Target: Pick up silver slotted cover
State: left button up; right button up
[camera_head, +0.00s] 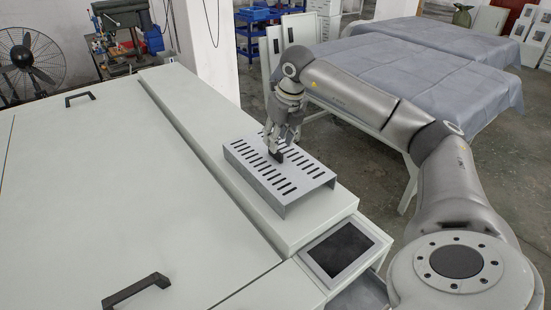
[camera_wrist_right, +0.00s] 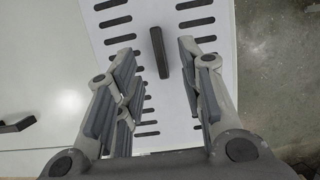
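The silver slotted cover (camera_head: 290,190) rests on the right-hand ledge of the large light-grey machine in the head view. It has two rows of dark slots and a small dark upright handle in its middle. In the right wrist view the cover (camera_wrist_right: 165,100) lies below my gripper, with its handle (camera_wrist_right: 159,52) between the fingers. My right gripper (camera_head: 274,150) is directly over the handle and hides part of it. In the wrist view the right gripper (camera_wrist_right: 158,62) is open, with a gap on both sides of the handle. My left gripper is not in view.
The machine top (camera_head: 120,190) has two black handles, one far (camera_head: 80,98) and one near (camera_head: 137,290). A screen panel (camera_head: 343,248) sits at the ledge's near end. Tables with grey-blue cloths (camera_head: 400,75) stand to the right behind my arm. A fan (camera_head: 30,60) stands far left.

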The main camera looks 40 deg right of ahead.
aim_at(276, 162)
jog(key=p+x, duration=0.2)
jog(key=x, duration=0.1)
jog(key=shift+w+f, duration=0.2)
jog(key=shift+f, duration=0.5)
jog(key=shift+c, duration=0.4)
grip_shut()
jog(key=shift+r, duration=0.15)
